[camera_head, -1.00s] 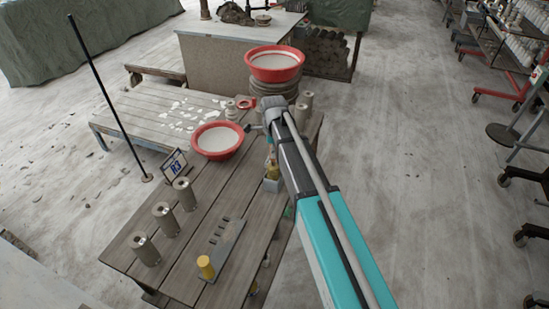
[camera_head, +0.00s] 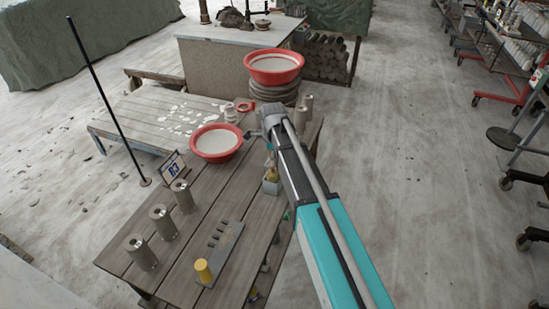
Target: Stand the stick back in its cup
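I cannot make out the stick for certain. Several grey cylinders with dark openings on top, cup-like, stand in a row at the left of the slatted table; the middle one (camera_head: 163,221) is upright. I cannot tell which is the stick's cup. A small grey holder (camera_head: 271,187) with a yellow object (camera_head: 272,174) stands beside my arm near the table's right edge. My gripper (camera_head: 262,140) is over the table's far part, right of the lower red bowl (camera_head: 216,143). My arm hides most of it, so its opening and any held thing are unclear.
A label card (camera_head: 172,165) stands behind the cups. Another red bowl (camera_head: 274,66) sits on a grey stack. A black pole (camera_head: 107,98) rises at left.

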